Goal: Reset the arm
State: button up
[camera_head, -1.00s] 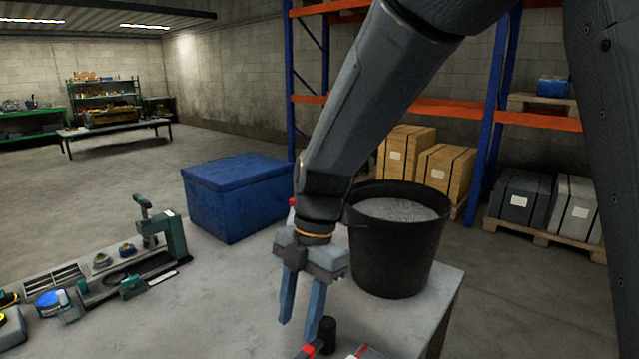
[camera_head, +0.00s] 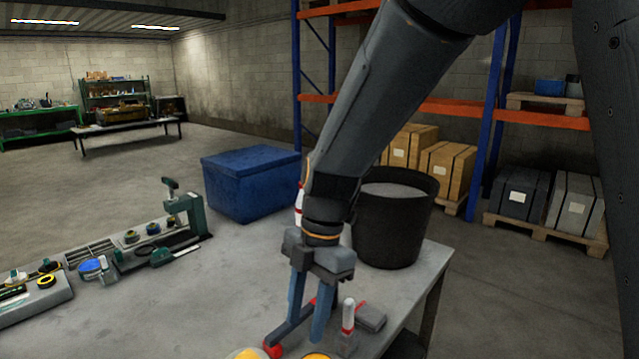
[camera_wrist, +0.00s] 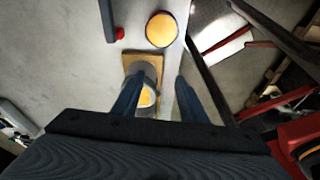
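My gripper (camera_head: 308,322) hangs fingers-down over the grey bench (camera_head: 215,300) in the head view. Its two blue fingers are apart, and I see nothing clamped between them. In the wrist view the open fingers (camera_wrist: 158,105) show on either side of a pale cylinder with yellow in it (camera_wrist: 146,97), standing on a tan square base. It appears to be below the fingers, but its depth is hard to tell. My arm comes down from the upper right.
A black bucket (camera_head: 395,225) of grey material stands behind my gripper. A blue box (camera_head: 252,185) is behind; a green press (camera_head: 187,215) and parts are left.

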jog(key=d+f+m+t+h+b, duration=0.1)
jog(key=d+f+m+b, duration=0.3)
jog(key=d+f+m, duration=0.3)
jog(key=s+d+f+m+t+b, duration=0.1)
jog(key=d+f+m+b, duration=0.4)
jog(key=d+m, duration=1)
notch_tip(320, 180, down, 2)
jog(key=m+t, duration=0.1)
jog(key=m, duration=0.3)
jog(key=shift+s+f+h, duration=0.15)
jog(key=shift+s+h, duration=0.15)
jog(key=shift+h, duration=0.1)
